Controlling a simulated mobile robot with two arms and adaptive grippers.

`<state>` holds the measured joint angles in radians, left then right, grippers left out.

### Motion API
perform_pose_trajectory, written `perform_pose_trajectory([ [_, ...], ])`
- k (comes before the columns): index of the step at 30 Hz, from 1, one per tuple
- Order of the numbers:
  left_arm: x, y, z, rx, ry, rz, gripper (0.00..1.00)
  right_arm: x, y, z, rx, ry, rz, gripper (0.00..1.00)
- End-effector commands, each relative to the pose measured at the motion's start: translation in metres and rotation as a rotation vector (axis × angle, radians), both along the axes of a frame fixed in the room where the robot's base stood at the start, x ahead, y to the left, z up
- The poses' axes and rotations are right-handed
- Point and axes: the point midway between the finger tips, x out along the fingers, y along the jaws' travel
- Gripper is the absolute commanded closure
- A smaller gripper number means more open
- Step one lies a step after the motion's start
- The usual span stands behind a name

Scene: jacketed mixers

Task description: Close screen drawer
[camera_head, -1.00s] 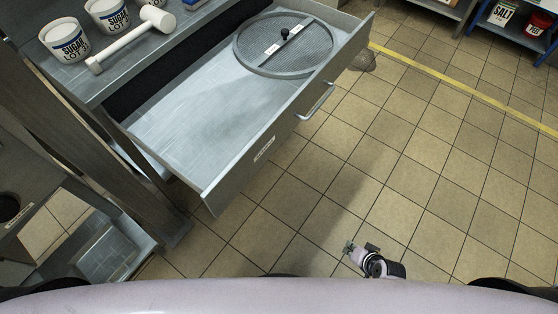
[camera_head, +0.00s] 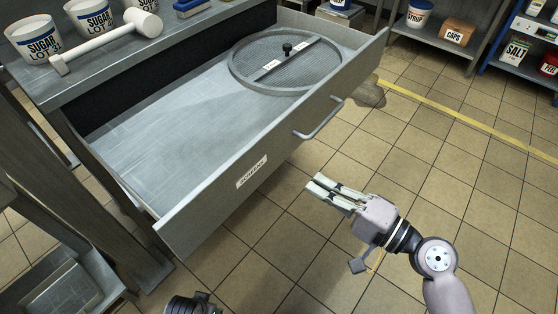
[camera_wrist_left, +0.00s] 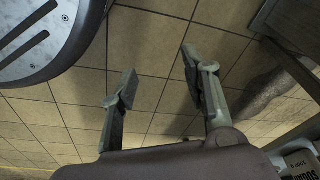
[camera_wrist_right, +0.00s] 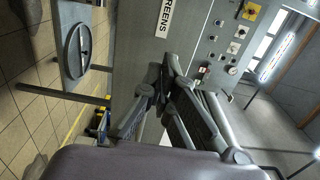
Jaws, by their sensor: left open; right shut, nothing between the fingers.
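The screen drawer (camera_head: 225,185) stands pulled out from under the bench, with a grey front panel, a bar handle (camera_head: 320,119) and a label reading SCREENS (camera_head: 252,172). A round mesh screen (camera_head: 310,68) lies inside at its far end. My right gripper (camera_head: 316,188) is shut and empty, in front of the drawer front, apart from it, below and right of the handle. The right wrist view shows its fingers (camera_wrist_right: 160,85) together near the label. My left gripper (camera_wrist_left: 155,90) is open and empty over the tiled floor in the left wrist view.
The bench top (camera_head: 180,32) holds sugar tubs (camera_head: 90,18), a white mallet (camera_head: 105,42) and a blue brush (camera_head: 191,8). Shelves with a CAPS box (camera_head: 457,32) and a salt tub (camera_head: 515,50) stand at the back right. The tiled floor right of the drawer is mostly clear.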

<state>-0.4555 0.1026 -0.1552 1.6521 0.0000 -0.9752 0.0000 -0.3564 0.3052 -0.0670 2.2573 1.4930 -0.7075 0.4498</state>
Motion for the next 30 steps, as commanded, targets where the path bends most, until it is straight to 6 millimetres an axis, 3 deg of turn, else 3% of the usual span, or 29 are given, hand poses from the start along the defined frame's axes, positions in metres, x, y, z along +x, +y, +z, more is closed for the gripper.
perform_pose_trajectory([
  [9, -0.02, 0.002, -0.033, 0.002, 0.023, -0.004, 0.57, 0.042, 0.055, 0.003, 0.003, -0.002, 0.001, 1.0],
  [15, -0.025, 0.003, -0.04, 0.002, 0.026, -0.006, 0.57, 0.059, 0.075, 0.001, 0.001, 0.0, -0.001, 1.0],
  [30, -0.027, 0.004, -0.043, 0.003, 0.027, -0.006, 0.57, 0.064, 0.082, -0.001, -0.002, 0.0, -0.001, 1.0],
])
